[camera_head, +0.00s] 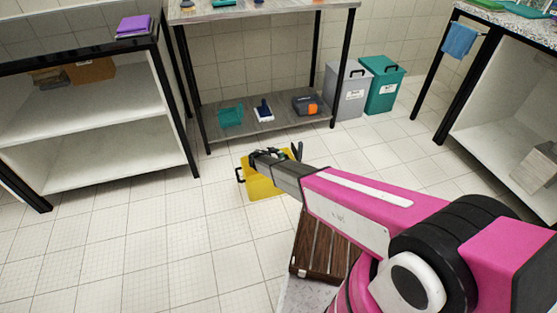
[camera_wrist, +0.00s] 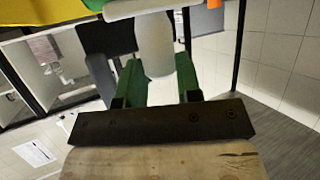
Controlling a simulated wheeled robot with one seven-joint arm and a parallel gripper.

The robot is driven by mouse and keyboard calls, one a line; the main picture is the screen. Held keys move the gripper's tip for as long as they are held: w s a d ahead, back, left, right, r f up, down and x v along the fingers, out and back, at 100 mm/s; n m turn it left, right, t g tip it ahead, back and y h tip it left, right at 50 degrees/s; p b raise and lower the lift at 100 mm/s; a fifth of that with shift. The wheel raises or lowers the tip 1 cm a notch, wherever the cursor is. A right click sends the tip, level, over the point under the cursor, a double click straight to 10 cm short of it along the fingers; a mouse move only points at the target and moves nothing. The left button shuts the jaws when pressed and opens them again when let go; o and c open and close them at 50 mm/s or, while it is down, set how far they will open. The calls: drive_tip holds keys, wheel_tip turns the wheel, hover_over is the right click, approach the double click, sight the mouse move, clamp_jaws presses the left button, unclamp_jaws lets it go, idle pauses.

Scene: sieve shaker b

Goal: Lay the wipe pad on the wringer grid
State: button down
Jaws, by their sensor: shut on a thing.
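My gripper (camera_wrist: 158,75) shows in the wrist view with green fingers on both sides of a pale grey-white rounded piece (camera_wrist: 155,45), and it is shut on it. This piece has a wider white bar across its top; I cannot tell if it is part of the wipe pad. In the head view my gripper (camera_head: 270,157) is over or in front of a yellow bucket-like thing (camera_head: 262,186) on the floor, with a black handle at its left. I cannot make out the wringer grid there. Yellow also shows in the wrist view's upper left.
A table (camera_head: 268,133) has a low shelf with a teal basket (camera_head: 230,116), a brush and a grey-orange item. Grey (camera_head: 348,90) and green (camera_head: 384,84) bins stand right of it. A brown slatted thing (camera_head: 318,248) is low beside my arm. Floor at left is clear.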

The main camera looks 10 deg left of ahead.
wheel_tip(320, 180, down, 4)
drive_tip(key=shift+r, duration=0.1)
drive_tip(key=c, duration=0.8)
unclamp_jaws()
drive_tip(key=shift+s, duration=0.1)
drive_tip(key=shift+v, duration=3.7)
drive_tip(key=shift+r, duration=0.1)
